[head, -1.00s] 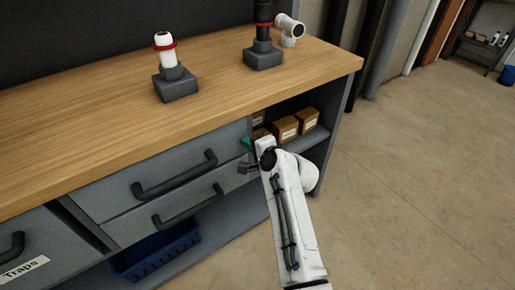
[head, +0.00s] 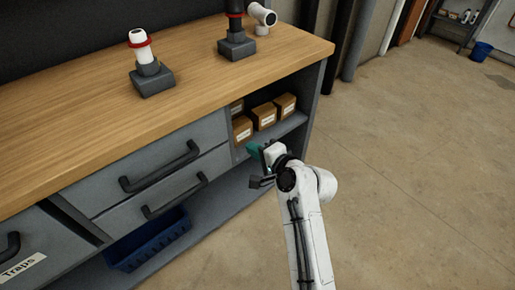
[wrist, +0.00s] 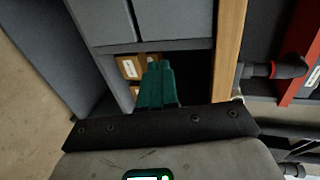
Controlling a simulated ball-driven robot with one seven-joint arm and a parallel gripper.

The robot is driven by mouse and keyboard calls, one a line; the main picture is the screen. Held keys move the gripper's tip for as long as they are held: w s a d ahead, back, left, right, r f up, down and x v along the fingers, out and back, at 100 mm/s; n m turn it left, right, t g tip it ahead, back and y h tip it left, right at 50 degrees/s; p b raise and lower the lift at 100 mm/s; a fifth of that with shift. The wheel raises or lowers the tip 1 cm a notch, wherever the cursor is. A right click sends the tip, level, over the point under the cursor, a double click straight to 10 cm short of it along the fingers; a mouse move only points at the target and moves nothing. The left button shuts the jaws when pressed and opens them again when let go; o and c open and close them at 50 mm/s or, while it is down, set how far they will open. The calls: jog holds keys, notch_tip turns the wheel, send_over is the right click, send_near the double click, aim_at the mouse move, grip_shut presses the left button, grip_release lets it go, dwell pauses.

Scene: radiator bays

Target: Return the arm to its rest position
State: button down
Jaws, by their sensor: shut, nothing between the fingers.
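My gripper (head: 255,151) shows teal fingertips in the head view, at the end of my white arm. It is in front of the workbench's open shelf, beside the right end of the drawers. In the wrist view the teal fingers (wrist: 157,84) lie together, with nothing between them. They point toward the shelf opening and appear clear of it. My arm reaches up from the bottom of the head view, bent at a joint just behind the gripper.
Small brown boxes (head: 264,116) sit on the shelf. The wooden benchtop (head: 190,105) carries a white pipe fitting (head: 141,50) and a black one (head: 235,28), each on a grey block. A blue crate (head: 147,240) sits below the drawers. Concrete floor (head: 420,170) is open to the right.

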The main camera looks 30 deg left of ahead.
jog(key=s+d+f+n+h+p, duration=0.1)
jog(key=s+d+f+h+p, duration=0.2)
jog(key=d, duration=0.8)
jog(key=s+d+f+n+g+h+p, duration=0.1)
jog(key=s+d+f+h, duration=0.1)
jog(key=s+d, duration=0.65)
jog(key=s+d+f+n+h+p, duration=0.1)
jog(key=s+d+f+h+p, duration=0.15)
jog(key=d, duration=1.05)
jog(key=s+d+r+g+h+p, duration=0.1)
jog(key=s+d+r+h, duration=0.1)
jog(key=s+d, duration=0.7)
jog(key=s+d+r+n+g+h+p, duration=0.1)
jog(key=s+d+h, duration=0.3)
jog(key=s+d, duration=0.5)
jog(key=s+r+g+p, duration=0.1)
jog(key=s, duration=0.1)
jog(key=shift+s+d+g, duration=0.25)
jog(key=shift+s+g, duration=0.05)
jog(key=shift+s, duration=0.05)
jog(key=shift+r, duration=0.1)
